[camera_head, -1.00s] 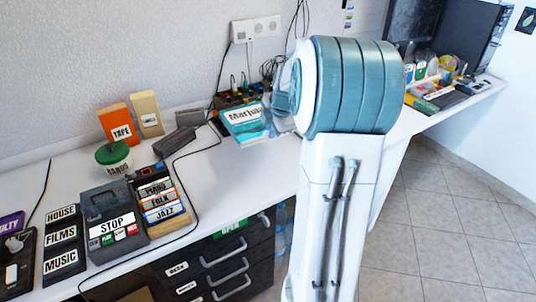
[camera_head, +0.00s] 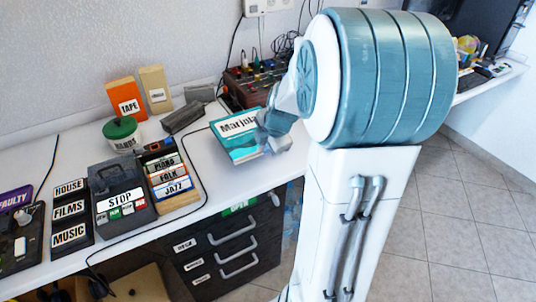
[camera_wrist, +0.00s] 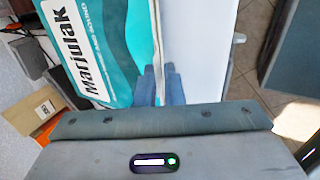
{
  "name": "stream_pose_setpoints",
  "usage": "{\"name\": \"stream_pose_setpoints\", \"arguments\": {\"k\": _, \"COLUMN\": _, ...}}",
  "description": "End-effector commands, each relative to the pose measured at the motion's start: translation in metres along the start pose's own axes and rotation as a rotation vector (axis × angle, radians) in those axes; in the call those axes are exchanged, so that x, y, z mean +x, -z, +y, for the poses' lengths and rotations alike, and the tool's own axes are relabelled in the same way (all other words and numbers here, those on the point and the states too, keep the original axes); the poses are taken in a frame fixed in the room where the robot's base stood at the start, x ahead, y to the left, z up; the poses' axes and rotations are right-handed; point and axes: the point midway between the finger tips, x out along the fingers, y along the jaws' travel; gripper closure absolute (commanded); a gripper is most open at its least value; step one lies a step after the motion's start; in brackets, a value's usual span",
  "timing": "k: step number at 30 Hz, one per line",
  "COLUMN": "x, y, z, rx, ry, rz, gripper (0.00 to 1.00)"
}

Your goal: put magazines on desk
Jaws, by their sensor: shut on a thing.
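A teal and white magazine (camera_head: 238,136) with a "Marjulak" label is at the desk's middle, beside my arm. In the wrist view the magazine (camera_wrist: 95,50) fills the upper left, its label running along its left side. My gripper (camera_wrist: 160,85) is shut on the magazine's edge; its blue fingers show at that edge. In the head view my gripper (camera_head: 270,128) is partly hidden by my arm. The white desk (camera_head: 222,182) lies under and around the magazine. I cannot tell whether the magazine touches the desk.
Left on the desk are a tape recorder (camera_head: 122,192) marked "STOP", a cassette rack (camera_head: 168,180), a green-lidded tub (camera_head: 122,134) and an orange "TAPE" box (camera_head: 126,98). A mixer (camera_head: 255,83) stands behind the magazine. Dark drawers (camera_head: 230,250) are below. A cable crosses the desk.

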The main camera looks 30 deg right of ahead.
Motion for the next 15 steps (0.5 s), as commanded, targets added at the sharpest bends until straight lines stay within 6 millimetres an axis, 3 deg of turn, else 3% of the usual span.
{"name": "stream_pose_setpoints", "arguments": {"k": 6, "x": 0.029, "y": -0.001, "z": -0.014, "rx": 0.004, "ry": 0.001, "rz": 0.000, "gripper": 1.00}}
{"name": "stream_pose_setpoints", "arguments": {"k": 15, "x": 0.032, "y": -0.001, "z": -0.015, "rx": 0.002, "ry": -0.002, "rz": -0.001, "gripper": 1.00}}
